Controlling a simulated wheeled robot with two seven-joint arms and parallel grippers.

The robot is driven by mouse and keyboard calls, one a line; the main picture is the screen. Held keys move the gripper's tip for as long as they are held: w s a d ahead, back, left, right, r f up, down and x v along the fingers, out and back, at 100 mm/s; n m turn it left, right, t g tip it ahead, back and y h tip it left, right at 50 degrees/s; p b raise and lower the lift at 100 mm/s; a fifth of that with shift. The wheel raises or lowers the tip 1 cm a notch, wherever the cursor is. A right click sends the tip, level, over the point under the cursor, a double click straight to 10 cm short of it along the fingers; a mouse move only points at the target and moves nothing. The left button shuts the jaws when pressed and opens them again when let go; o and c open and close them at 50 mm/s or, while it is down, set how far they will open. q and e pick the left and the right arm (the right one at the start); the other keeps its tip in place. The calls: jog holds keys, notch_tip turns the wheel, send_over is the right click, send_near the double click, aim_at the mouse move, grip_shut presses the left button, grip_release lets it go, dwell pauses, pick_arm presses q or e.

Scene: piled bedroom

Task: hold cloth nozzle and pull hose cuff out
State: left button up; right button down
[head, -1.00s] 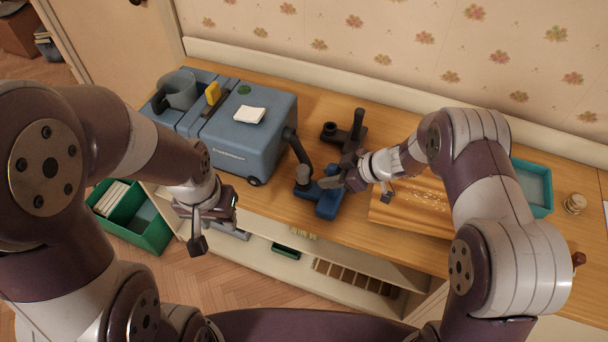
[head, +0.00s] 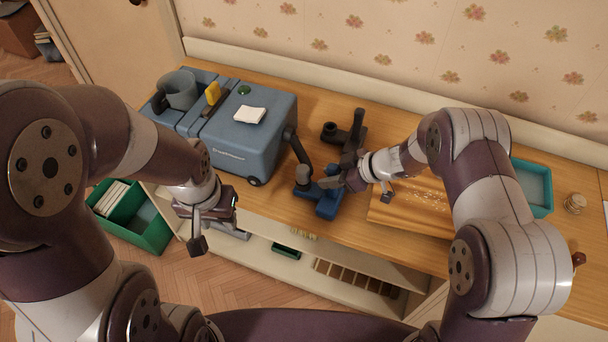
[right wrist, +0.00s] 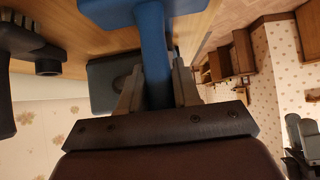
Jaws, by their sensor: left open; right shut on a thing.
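The blue cloth nozzle (head: 325,205) lies on the wooden bench top right of the blue machine. The dark hose (head: 293,143) comes from the machine's side, and its grey cuff (head: 303,172) meets the nozzle's left part. My right gripper (head: 334,183) is shut on the nozzle. In the right wrist view the nozzle's blue neck (right wrist: 153,60) is between the fingers (right wrist: 156,88). My left gripper (head: 215,222) is open and empty, in front of the machine and well left of the cuff. The exact joint between cuff and nozzle is too small to tell.
The blue machine (head: 240,140) carries a grey cup (head: 180,90), a yellow item (head: 212,92) and a white cloth (head: 249,115). Black attachments (head: 352,135) stand behind the nozzle. A wooden board (head: 410,212) and teal tray (head: 533,185) are right. A green crate (head: 150,243) stands left.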

jog(key=c, duration=0.7)
grip_release()
jog(key=shift+d, duration=0.1)
jog(key=v, duration=0.5)
jog(key=shift+c, duration=0.5)
